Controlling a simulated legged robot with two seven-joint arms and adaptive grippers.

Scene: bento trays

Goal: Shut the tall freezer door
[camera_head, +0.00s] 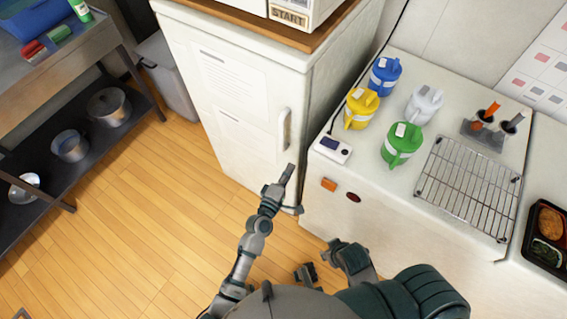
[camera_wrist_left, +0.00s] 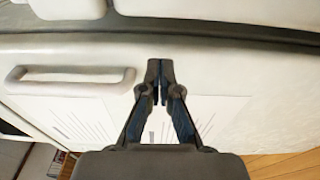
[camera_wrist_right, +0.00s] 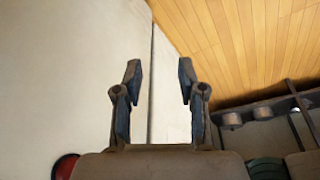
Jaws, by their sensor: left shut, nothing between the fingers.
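The tall white freezer (camera_head: 265,50) stands at the upper middle of the head view. Its door (camera_head: 225,95) carries a pale vertical handle (camera_head: 284,128) near its right edge. The door looks flush or nearly flush with the body; I cannot tell if a small gap is left. My left gripper (camera_head: 289,173) is shut and empty at the door's right edge, below the handle. In the left wrist view its fingertips (camera_wrist_left: 159,70) overlap the white door, with the handle (camera_wrist_left: 70,80) to the left. My right gripper (camera_wrist_right: 160,75) is open and empty, low beside the counter front.
A white counter (camera_head: 400,190) right of the freezer holds several coloured jugs (camera_head: 403,143), a wire rack (camera_head: 468,185) and a food tray (camera_head: 548,235). A steel shelf unit (camera_head: 75,100) with pots and a grey bin (camera_head: 168,80) stand left. The wooden floor (camera_head: 150,200) is clear.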

